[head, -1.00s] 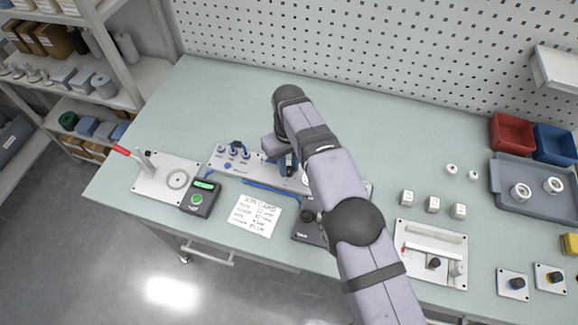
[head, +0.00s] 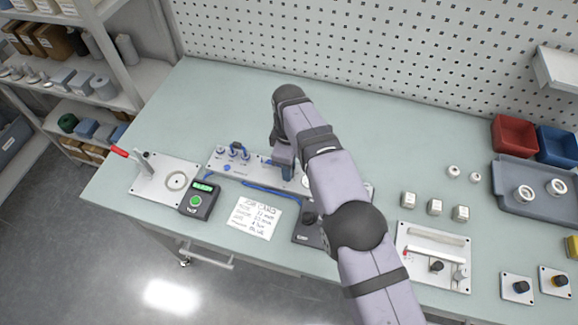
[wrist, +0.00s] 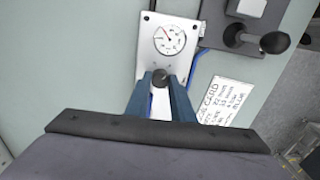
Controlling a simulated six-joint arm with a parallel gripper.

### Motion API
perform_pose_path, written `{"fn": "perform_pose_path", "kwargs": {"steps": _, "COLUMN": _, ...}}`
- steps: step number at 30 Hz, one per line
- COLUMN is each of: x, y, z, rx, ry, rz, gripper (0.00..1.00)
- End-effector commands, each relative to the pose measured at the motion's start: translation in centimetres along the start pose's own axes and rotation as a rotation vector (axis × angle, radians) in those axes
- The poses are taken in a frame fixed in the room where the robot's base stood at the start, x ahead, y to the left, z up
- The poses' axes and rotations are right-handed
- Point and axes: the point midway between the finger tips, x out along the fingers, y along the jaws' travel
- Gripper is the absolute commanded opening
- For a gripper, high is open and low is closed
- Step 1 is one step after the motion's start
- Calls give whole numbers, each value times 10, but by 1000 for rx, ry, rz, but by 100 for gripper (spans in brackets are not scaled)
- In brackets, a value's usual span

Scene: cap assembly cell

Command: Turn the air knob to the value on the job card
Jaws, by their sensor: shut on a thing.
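In the wrist view my gripper (wrist: 161,82) is shut on the black air knob (wrist: 160,77), with one blue finger on each side of it. The knob sits on a pale panel, just below a round dial gauge (wrist: 169,39) with a red needle; I cannot read its value. In the head view my gripper (head: 284,172) is over the same panel (head: 250,174), and my arm hides the knob. The job card (head: 254,217) lies flat in front of the panel. It also shows in the wrist view (wrist: 226,101), handwritten, partly legible.
A device with a green button and lit display (head: 200,198) stands left of the card. A plate with a red-handled lever (head: 165,181) is further left. A dark lever unit (wrist: 255,38) is beside the gauge. White cubes (head: 434,207) stand to the right. The table behind is clear.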

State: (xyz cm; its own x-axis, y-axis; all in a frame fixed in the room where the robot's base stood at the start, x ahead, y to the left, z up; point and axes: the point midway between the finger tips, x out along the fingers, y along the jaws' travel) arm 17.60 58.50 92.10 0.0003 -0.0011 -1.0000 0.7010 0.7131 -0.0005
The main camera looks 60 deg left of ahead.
Motion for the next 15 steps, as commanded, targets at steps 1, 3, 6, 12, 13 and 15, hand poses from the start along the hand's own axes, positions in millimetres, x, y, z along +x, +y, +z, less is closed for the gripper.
{"fn": "perform_pose_path", "kwargs": {"steps": 1, "x": -2, "y": 1, "z": -1, "rx": -14, "ry": 4, "rz": 3, "gripper": 0}}
{"fn": "perform_pose_path", "kwargs": {"steps": 3, "x": -2, "y": 1, "z": -1, "rx": -33, "ry": 4, "rz": 3, "gripper": 0}}
{"fn": "perform_pose_path", "kwargs": {"steps": 6, "x": -2, "y": 1, "z": -1, "rx": -49, "ry": 4, "rz": 3, "gripper": 0}}
{"fn": "perform_pose_path", "kwargs": {"steps": 12, "x": -2, "y": 1, "z": -1, "rx": -59, "ry": 4, "rz": 3, "gripper": 0}}
{"fn": "perform_pose_path", "kwargs": {"steps": 13, "x": -2, "y": 1, "z": -1, "rx": -58, "ry": 4, "rz": 3, "gripper": 0}}
{"fn": "perform_pose_path", "kwargs": {"steps": 15, "x": -2, "y": 1, "z": -1, "rx": -58, "ry": 5, "rz": 3, "gripper": 0}}
